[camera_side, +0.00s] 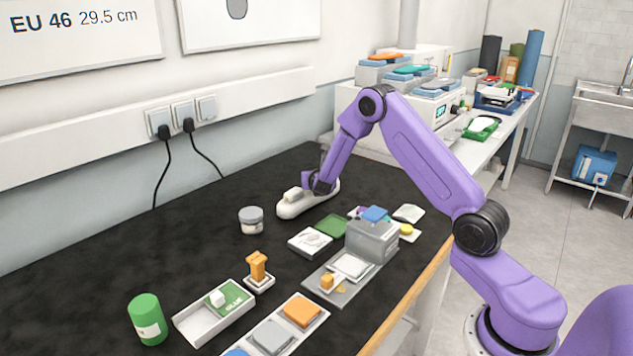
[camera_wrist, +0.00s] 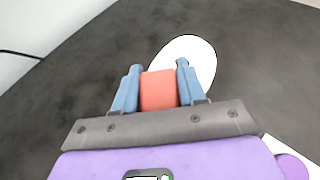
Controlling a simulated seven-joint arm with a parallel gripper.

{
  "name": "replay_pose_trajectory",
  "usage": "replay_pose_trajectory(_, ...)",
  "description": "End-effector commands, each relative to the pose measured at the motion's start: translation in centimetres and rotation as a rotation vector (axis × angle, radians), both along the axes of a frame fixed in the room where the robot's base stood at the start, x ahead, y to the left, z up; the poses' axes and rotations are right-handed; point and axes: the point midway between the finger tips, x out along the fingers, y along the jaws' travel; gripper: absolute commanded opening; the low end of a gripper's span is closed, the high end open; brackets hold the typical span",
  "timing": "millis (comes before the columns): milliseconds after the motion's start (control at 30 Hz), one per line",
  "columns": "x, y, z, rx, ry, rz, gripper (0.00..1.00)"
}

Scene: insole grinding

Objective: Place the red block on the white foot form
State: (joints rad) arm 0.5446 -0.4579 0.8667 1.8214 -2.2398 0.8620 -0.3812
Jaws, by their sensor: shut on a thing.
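The red block (camera_wrist: 158,90) sits between the two blue fingers of my gripper (camera_wrist: 158,84) in the wrist view, and my gripper is shut on it. The white foot form (camera_wrist: 200,56) lies just beyond and beneath the block there. In the side view the white foot form (camera_side: 290,211) lies on the black bench, with a pale raised shape (camera_side: 292,195) at its left end. My gripper (camera_side: 312,188) is low over the form in the side view, where the red block is not seen. I cannot tell whether the block touches the form.
A grey-lidded jar (camera_side: 251,220) stands left of the form. A green pad (camera_side: 331,225), a white tray (camera_side: 310,242) and a grey box (camera_side: 371,241) are in front. A green canister (camera_side: 147,319) stands at the front left. The bench behind the form is clear.

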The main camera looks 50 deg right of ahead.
Motion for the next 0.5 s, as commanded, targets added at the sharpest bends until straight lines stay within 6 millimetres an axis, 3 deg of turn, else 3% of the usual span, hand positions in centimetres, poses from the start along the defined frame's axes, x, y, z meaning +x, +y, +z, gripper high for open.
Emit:
replay_pose_trajectory(133,0.00,0.00,-1.13,0.000,0.000,0.000,0.10)
replay_pose_trajectory(500,0.00,0.00,-1.41,0.000,-0.001,0.000,0.10)
